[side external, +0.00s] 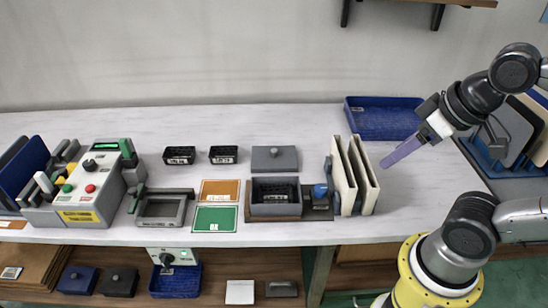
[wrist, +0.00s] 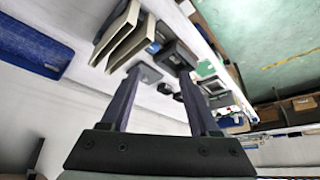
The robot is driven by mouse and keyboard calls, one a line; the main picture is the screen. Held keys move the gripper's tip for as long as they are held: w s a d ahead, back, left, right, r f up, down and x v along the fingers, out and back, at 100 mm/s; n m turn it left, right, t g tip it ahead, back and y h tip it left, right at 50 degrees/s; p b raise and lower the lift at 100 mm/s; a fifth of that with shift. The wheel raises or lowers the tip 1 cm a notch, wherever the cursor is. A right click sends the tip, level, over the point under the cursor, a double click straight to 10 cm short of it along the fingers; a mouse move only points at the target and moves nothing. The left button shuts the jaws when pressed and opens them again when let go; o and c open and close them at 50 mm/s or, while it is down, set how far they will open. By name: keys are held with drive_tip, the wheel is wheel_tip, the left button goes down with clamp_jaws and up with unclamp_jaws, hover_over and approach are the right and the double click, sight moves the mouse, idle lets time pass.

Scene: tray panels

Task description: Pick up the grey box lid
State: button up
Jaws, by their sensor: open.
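The grey box lid (side external: 275,159) is a flat grey plate with a small dark knob. It lies on the white table just behind the grey open box (side external: 276,207), apart from it. In the wrist view the lid (wrist: 150,73) shows in the distance between my fingers, partly hidden by the left one. My gripper (side external: 386,163) is in the air at the right of the table, well to the right of the lid, beyond the upright panels. In the wrist view my gripper (wrist: 158,74) has its two long fingers apart with nothing between them.
Upright cream panels (side external: 367,186) stand between my gripper and the lid. A blue tray (side external: 384,119) lies at the back right. Two small black trays (side external: 180,155) (side external: 223,154) are left of the lid. Orange and green cards (side external: 215,219) lie in front. Table behind the lid is clear.

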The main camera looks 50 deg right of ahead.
drive_tip(key=w+d+r+m+h, duration=0.2)
drive_tip(key=w+d+r+m, duration=0.1)
drive_tip(key=w+r+m, duration=0.65)
drive_tip(key=m+g+h, duration=0.3)
drive_tip(key=m+g, duration=0.3)
drive_tip(key=m, duration=0.2)
hover_over(274, 150)
drive_tip(key=a, duration=0.3)
wheel_tip(274, 150, down, 28)
drive_tip(key=shift+a+r, duration=0.1)
drive_tip(key=shift+r, duration=0.05)
drive_tip(key=shift+y, duration=0.3)
drive_tip(key=shift+d+x, duration=0.2)
drive_tip(key=shift+x, duration=2.7)
drive_tip(key=shift+r, duration=0.1)
